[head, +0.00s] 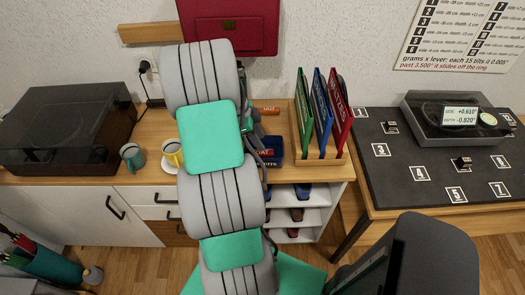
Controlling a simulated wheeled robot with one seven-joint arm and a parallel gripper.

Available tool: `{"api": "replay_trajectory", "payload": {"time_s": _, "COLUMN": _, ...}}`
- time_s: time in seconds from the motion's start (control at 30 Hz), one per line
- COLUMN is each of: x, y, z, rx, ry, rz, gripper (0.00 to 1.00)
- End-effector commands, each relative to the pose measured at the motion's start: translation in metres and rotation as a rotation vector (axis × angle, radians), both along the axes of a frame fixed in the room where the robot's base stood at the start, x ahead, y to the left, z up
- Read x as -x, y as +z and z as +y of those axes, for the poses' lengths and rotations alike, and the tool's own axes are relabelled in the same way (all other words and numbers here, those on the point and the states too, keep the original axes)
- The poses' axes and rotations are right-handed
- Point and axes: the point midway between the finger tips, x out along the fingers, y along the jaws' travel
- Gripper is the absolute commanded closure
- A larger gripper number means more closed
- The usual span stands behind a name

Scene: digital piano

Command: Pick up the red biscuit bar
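I cannot make out a thing that is surely the red biscuit bar. A small orange-red item (267,110) lies on the wooden cabinet top, just right of my arm and left of the upright panels. A dark blue item with pale lettering that seems to read "OAT" (275,150) sits nearer the front edge, partly hidden by my arm. My gripper seems to be behind my own arm links near these items. Only bits of dark parts show beside the arm, so its fingers and anything between them are hidden.
A wooden rack (298,150) holds green, blue and red panels. Left of my arm stand a teal mug (132,156) and a yellow cup (173,152) on a saucer. A turntable (62,128) is far left. A dark table (425,155) with numbered marks stands right.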

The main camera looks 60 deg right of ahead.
Motion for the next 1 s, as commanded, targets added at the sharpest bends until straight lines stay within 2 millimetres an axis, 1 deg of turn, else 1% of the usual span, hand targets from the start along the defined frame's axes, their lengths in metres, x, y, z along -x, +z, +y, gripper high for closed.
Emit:
{"api": "replay_trajectory", "payload": {"time_s": 0.17, "x": 0.008, "y": -0.023, "z": 0.001, "rx": -0.007, "ry": 0.004, "rz": 0.002, "gripper": 0.60}}
{"api": "replay_trajectory", "payload": {"time_s": 0.3, "x": 0.014, "y": -0.048, "z": -0.002, "rx": -0.004, "ry": 0.005, "rz": 0.001, "gripper": 0.60}}
{"api": "replay_trajectory", "payload": {"time_s": 0.4, "x": 0.017, "y": -0.057, "z": -0.004, "rx": -0.002, "ry": 0.006, "rz": -0.001, "gripper": 0.60}}
{"api": "replay_trajectory", "payload": {"time_s": 0.97, "x": 0.016, "y": -0.061, "z": -0.004, "rx": -0.002, "ry": 0.008, "rz": -0.002, "gripper": 0.60}}
{"api": "replay_trajectory", "payload": {"time_s": 1.0, "x": 0.016, "y": -0.061, "z": -0.004, "rx": -0.002, "ry": 0.008, "rz": -0.002, "gripper": 0.62}}
